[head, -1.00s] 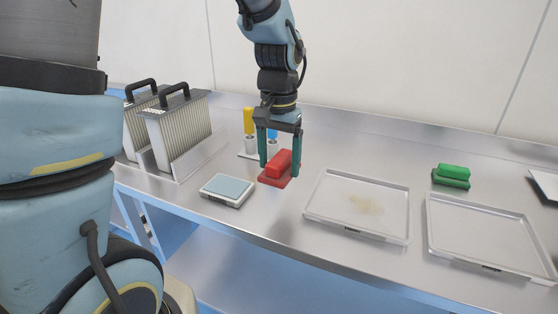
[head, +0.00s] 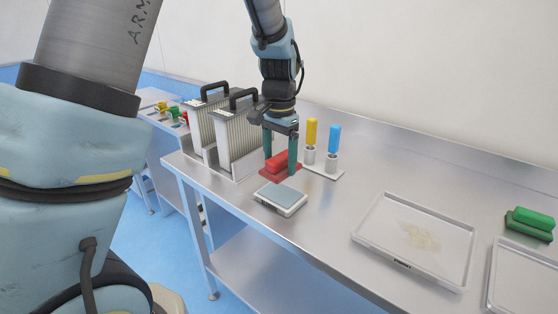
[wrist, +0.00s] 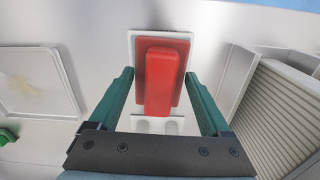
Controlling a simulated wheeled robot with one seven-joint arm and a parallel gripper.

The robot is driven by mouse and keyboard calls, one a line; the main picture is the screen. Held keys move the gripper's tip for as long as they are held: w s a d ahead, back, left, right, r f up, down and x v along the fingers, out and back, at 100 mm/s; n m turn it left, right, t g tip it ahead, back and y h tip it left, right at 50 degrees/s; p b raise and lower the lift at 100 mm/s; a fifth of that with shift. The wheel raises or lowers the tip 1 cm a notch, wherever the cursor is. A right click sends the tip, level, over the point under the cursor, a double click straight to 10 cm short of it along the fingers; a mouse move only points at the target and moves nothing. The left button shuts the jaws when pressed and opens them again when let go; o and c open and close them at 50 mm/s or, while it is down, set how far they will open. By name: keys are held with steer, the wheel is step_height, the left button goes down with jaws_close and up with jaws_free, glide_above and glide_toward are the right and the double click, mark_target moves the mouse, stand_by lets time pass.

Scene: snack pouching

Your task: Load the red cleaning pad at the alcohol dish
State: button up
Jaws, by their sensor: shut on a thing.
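My gripper (head: 281,150) is shut on the handle of the red cleaning pad (head: 279,172) and holds it flat above the table. In the wrist view the red pad (wrist: 160,75) hangs between the two green fingers (wrist: 158,88). The alcohol dish (head: 281,198), a white-rimmed tray with a grey-blue surface, sits on the table just in front of and below the pad. In the wrist view the dish rim (wrist: 132,40) shows around the far part of the pad, which hides its middle. The pad appears above the dish, not touching it.
Two filter blocks with black handles (head: 236,125) stand close at the left. A stand with a yellow (head: 312,132) and a blue tool (head: 334,140) is just right of the gripper. A stained tray (head: 415,240) and a green pad (head: 530,222) lie further right.

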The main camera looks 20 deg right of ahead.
steer(key=shift+w+a+f+b, duration=0.1)
steer(key=shift+f+b, duration=0.35)
steer(key=shift+f, duration=0.2)
steer(key=b, duration=0.4)
glide_above(279, 194)
step_height(279, 194, down, 5)
steer(key=shift+r, duration=0.2)
steer(key=shift+f, duration=0.55)
stand_by(1.2)
steer(key=shift+r, duration=0.1)
steer(key=shift+r+p, duration=2.8)
steer(key=shift+r, duration=0.7)
steer(key=shift+f, duration=0.1)
